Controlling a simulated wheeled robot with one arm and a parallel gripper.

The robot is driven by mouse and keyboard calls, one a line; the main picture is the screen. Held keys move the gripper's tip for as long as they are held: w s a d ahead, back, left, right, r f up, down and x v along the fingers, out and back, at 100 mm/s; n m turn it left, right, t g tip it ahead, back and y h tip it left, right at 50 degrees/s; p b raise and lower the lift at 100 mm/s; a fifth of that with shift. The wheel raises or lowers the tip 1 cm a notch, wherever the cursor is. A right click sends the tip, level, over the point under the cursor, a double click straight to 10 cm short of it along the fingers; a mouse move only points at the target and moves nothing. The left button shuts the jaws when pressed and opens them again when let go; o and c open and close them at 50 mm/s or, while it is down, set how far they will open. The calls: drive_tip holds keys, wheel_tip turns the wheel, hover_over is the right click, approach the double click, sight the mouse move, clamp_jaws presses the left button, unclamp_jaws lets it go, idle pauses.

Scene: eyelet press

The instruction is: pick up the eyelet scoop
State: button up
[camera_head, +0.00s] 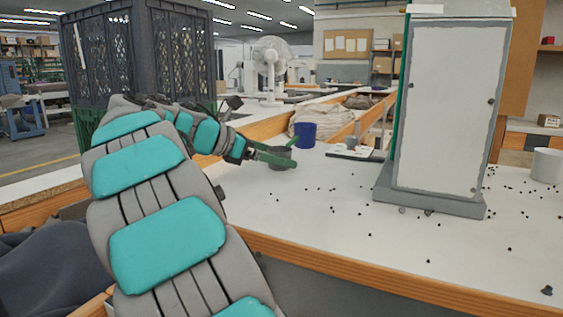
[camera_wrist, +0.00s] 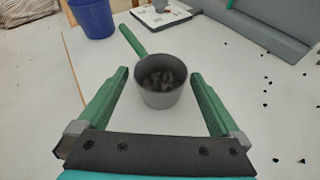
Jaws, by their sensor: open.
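The eyelet scoop (camera_wrist: 162,97) is a grey cup with a green handle (camera_wrist: 132,40) that points up and left in the wrist view. Dark small pieces lie inside the cup. It stands upright on the white bench top. My gripper (camera_wrist: 160,74) is open, with its green fingers on either side of the cup and gaps between them and its wall. In the head view my gripper (camera_head: 274,158) is low over the bench at the scoop (camera_head: 281,164), partly covering it.
A blue cup (camera_head: 304,134) stands just behind the scoop. A tall grey press cabinet (camera_head: 442,110) stands to the right, with loose dark eyelets scattered around it. A white container (camera_head: 547,165) is at the far right. The bench's wooden front edge (camera_head: 350,276) is near.

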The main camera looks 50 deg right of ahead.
drive_tip(key=shift+x, duration=0.95)
drive_tip(key=c, duration=1.4)
